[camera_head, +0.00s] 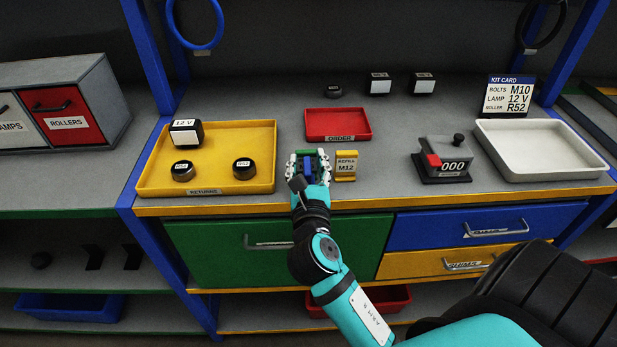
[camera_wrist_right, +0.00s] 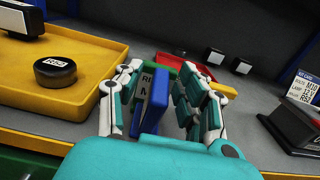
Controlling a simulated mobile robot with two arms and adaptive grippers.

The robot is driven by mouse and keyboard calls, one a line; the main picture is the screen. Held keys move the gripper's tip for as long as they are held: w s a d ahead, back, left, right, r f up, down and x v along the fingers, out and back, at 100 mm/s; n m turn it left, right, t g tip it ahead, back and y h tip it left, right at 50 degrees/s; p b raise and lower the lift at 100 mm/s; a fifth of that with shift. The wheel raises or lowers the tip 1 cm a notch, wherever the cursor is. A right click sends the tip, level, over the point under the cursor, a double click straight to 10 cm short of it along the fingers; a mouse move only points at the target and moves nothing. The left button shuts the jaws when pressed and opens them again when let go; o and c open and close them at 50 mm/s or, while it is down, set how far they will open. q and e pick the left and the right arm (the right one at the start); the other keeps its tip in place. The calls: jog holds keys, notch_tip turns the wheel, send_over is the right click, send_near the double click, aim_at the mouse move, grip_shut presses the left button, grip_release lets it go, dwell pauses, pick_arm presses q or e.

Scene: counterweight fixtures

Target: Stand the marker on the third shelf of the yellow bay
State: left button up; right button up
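My right gripper (camera_head: 308,162) is at the front of the yellow-edged worktop (camera_head: 375,193). In the right wrist view its fingers (camera_wrist_right: 165,90) are spread on either side of an upright blue piece (camera_wrist_right: 157,100), with a gap visible on its left. A green piece (camera_wrist_right: 190,68) shows just behind the blue one, with a partly hidden white label beside it. A yellow REFILL M12 marker (camera_head: 346,165) stands just right of the gripper and is not held. Which piece is the task's marker is not clear. My left gripper is out of view.
A yellow returns tray (camera_head: 225,186) with several black pieces lies left. A red order tray (camera_head: 337,124) is behind the gripper. A counter (camera_head: 445,160), white tray (camera_head: 545,150) and kit card (camera_head: 508,96) stand right. Lower shelves show under the drawers.

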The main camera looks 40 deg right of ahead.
jog(key=b+v, duration=0.1)
jog(key=v, duration=1)
jog(key=w+a+f+m+g+y, duration=0.1)
jog(key=w+a+f+y, duration=0.15)
jog(key=f, duration=0.65)
jog(key=w+a+f+m+g+y, duration=0.1)
jog(key=a+f+y, duration=0.25)
jog(key=f, duration=0.55)
jog(key=s+a+f+m+g+y, duration=0.1)
jog(key=s+a+f+m+g, duration=0.15)
jog(key=f, duration=0.95)
jog(key=s+a+f+m+g+y, duration=0.15)
jog(key=s+f+m, duration=0.25)
jog(key=f, duration=0.8)
jog(key=s+d+f+m+g+y, duration=0.15)
jog(key=s+f+m+g, duration=0.25)
jog(key=s+f+m, duration=0.5)
jog(key=s+d+f+m+g, duration=0.1)
jog(key=s+d+f+m, duration=0.1)
jog(key=s, duration=0.4)
jog(key=s+d+f+m+g, duration=0.1)
jog(key=s+d+f+m, duration=0.2)
jog(key=s+f, duration=0.3)
jog(key=s+d+f+m+g, duration=0.2)
jog(key=s+d+f+m, duration=0.1)
jog(key=s+f+m, duration=0.2)
jog(key=shift+s, duration=1)
